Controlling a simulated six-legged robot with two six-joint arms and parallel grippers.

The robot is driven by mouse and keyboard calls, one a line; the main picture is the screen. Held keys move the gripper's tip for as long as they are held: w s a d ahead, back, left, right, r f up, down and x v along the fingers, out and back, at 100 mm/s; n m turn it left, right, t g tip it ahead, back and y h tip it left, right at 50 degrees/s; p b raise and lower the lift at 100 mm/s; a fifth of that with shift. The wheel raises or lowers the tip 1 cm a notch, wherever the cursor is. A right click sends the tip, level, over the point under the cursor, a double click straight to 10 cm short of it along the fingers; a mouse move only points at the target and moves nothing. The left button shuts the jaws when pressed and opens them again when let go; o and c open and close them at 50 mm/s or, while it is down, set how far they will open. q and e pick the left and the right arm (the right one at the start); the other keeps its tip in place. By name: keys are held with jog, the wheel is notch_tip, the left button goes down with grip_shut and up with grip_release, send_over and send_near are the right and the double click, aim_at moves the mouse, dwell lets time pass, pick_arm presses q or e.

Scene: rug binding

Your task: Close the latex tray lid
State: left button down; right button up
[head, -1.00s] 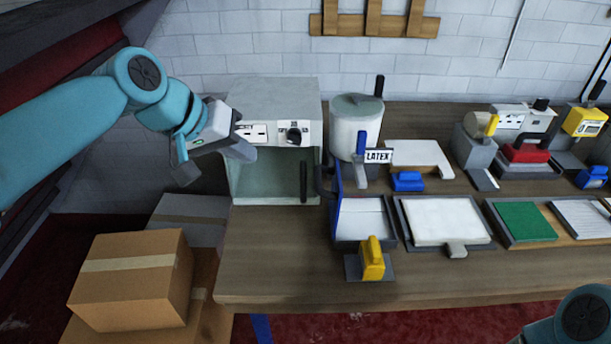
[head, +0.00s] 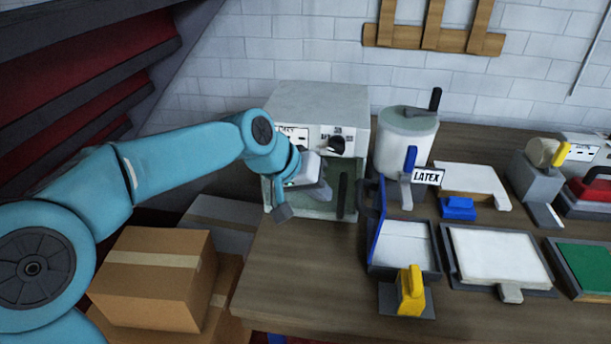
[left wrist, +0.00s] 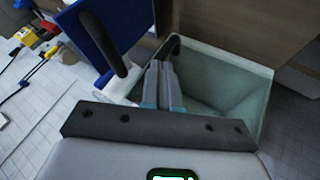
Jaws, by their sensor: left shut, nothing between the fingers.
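The latex tray (head: 425,262) sits on the bench with a pale inside. Its blue lid (head: 377,225) stands upright, open, along the tray's left side, with a dark handle on its outer face. The lid also shows at the upper left of the left wrist view (left wrist: 78,28). My left gripper (head: 303,203) hangs in front of the grey oven, left of the lid and apart from it. Its fingers (left wrist: 163,70) are together and empty in the left wrist view. My right gripper is out of view.
The open-fronted grey oven (head: 320,95) stands behind my left gripper, with a dark upright handle (head: 342,195). A white pot (head: 408,135) with a LATEX sign (head: 427,177) stands behind the tray. A yellow-handled tool (head: 411,290) sits before the tray. Cardboard boxes (head: 150,290) are at lower left.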

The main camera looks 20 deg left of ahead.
pick_arm(q)
jog(key=d, duration=0.2)
jog(key=w+d, duration=0.1)
jog(key=shift+d+r+p, duration=0.35)
jog(key=shift+w, duration=0.2)
jog(key=shift+d, duration=0.1)
